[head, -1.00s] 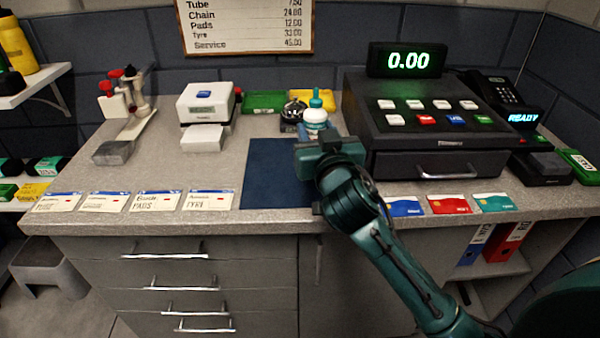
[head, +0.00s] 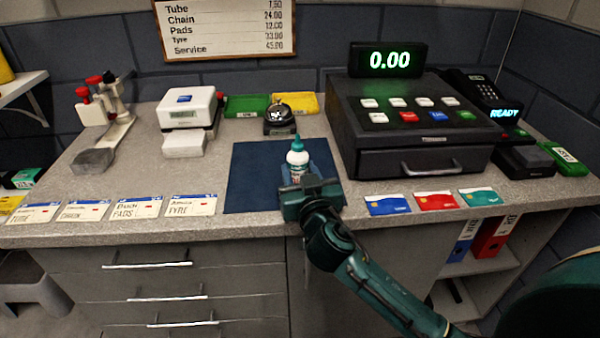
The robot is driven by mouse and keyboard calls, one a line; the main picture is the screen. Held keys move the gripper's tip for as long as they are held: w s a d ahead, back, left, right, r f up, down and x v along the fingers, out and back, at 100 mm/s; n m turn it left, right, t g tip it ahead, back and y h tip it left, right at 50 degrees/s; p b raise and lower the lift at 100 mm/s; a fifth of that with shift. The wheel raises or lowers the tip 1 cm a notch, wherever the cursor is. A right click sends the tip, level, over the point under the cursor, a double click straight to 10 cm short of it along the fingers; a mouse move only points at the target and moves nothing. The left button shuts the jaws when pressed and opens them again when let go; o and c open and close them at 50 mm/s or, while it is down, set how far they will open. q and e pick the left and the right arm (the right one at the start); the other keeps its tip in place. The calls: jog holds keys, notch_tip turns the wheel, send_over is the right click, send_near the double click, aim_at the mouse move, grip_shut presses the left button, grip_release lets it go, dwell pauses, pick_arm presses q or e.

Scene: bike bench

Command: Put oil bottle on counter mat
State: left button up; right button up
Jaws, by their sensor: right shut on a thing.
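The oil bottle (head: 297,158) is white with a teal cap and nozzle and stands upright in the head view. My right gripper (head: 303,181) is shut on it from the front. The dark blue counter mat (head: 252,178) lies flat on the counter, and the bottle is over its right part. The bottle's base is hidden behind the gripper, so I cannot tell whether it touches the mat. My left gripper is not in view.
The cash register (head: 415,125) stands to the right, cards (head: 435,201) along the front edge. The mat's left part is clear.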

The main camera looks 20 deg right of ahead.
jog(key=shift+f, duration=0.15)
jog(key=o, duration=1)
jog(key=shift+o, duration=0.2)
jog(key=shift+r, duration=0.2)
jog(key=s+a+b, duration=0.1)
jog(key=s+b, duration=0.1)
jog(key=s, duration=1)
jog(key=shift+a, duration=0.2)
